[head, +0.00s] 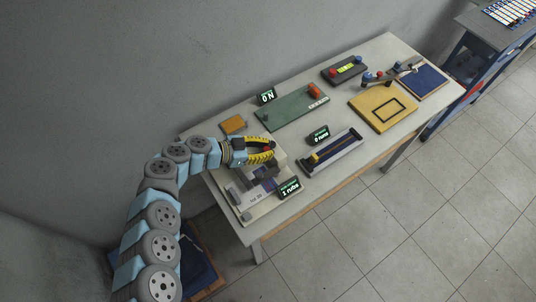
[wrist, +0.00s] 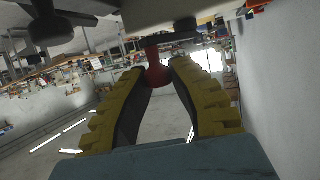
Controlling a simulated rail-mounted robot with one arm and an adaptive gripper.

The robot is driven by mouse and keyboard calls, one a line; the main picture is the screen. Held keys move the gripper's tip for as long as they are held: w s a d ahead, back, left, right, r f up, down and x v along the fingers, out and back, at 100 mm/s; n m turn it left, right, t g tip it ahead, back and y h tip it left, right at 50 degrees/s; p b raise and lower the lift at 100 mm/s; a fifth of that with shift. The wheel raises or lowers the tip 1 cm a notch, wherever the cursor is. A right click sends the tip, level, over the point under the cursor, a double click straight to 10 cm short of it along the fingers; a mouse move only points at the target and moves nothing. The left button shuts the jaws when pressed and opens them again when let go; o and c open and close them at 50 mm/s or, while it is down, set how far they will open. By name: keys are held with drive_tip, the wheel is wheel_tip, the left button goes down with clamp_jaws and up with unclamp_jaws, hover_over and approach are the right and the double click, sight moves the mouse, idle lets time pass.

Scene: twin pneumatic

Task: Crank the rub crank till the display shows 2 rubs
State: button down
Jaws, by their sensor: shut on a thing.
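The rub machine (head: 247,213) is a pale base with grey blocks at the near left end of the table. Its small black display (head: 289,188) reads "1 rubs". My gripper (head: 270,150) has yellow, ribbed fingers and is over the far side of this machine. In the wrist view, my gripper (wrist: 162,64) is shut on the red crank knob (wrist: 158,76), which sits between the two fingertips. In the head view the fingers hide most of the knob and the crank arm.
A slider unit (head: 335,153) with a "0 runs" display (head: 318,135) stands just right. A green board (head: 292,108), a small orange pad (head: 233,124), a yellow board (head: 383,107) and a blue panel (head: 422,80) share the table. The wall (head: 190,60) is close behind.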

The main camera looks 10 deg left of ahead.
drive_tip(key=shift+w+a+f+m+g+h+b, duration=0.15)
drive_tip(key=shift+m+g+b, duration=0.4)
drive_tip(key=shift+b, duration=0.75)
drive_tip(key=shift+w+a+f+m+g+h+b, duration=0.1)
drive_tip(key=shift+a+m+g+b, duration=0.3)
drive_tip(key=shift+b, duration=0.9)
drive_tip(key=shift+w+a+f+m+g+h+b, duration=0.15)
drive_tip(key=shift+m+g+b, duration=0.5)
drive_tip(key=shift+b, duration=0.65)
drive_tip(key=shift+r+g+b, duration=0.2)
drive_tip(key=shift+g+b, duration=0.3)
drive_tip(key=shift+b, duration=0.3)
drive_tip(key=shift+w+a+r+m+g+b, duration=0.1)
drive_tip(key=shift+a+r+m+g+b, duration=0.15)
drive_tip(key=shift+m+b, duration=0.25)
drive_tip(key=shift+d+f, duration=0.1)
drive_tip(key=c, duration=0.9)
unclamp_jaws()
wheel_tip(320, 180, up, 10)
drive_tip(key=shift+r, duration=0.1)
